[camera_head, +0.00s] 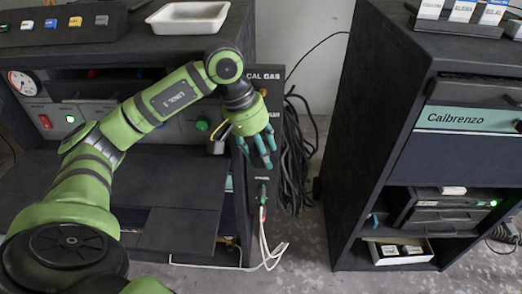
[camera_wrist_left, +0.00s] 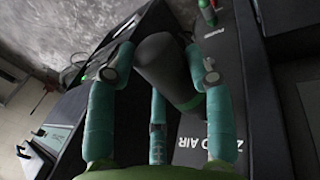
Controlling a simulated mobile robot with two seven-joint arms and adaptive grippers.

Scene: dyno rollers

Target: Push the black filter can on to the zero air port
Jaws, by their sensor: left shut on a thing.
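My left gripper (camera_head: 257,152) reaches down in front of the dark side panel of the left bench in the head view. In the left wrist view, its teal fingers (camera_wrist_left: 163,64) are shut around the black filter can (camera_wrist_left: 160,55), a dark rounded body with a green band (camera_wrist_left: 191,103) at one end. That end lies close to a dark panel lettered ZERO AIR (camera_wrist_left: 196,143). The zero air port itself is hidden, and I cannot tell whether the can touches it. The can is not clear in the head view. My right gripper is not in view.
The panel (camera_head: 264,76) is lettered CAL GAS at its top. A white hose (camera_head: 264,240) joins a fitting (camera_head: 263,191) below my gripper. Black cables (camera_head: 292,150) hang beside the panel. A dark Calbrenzo cabinet (camera_head: 375,120) stands right, across a floor gap.

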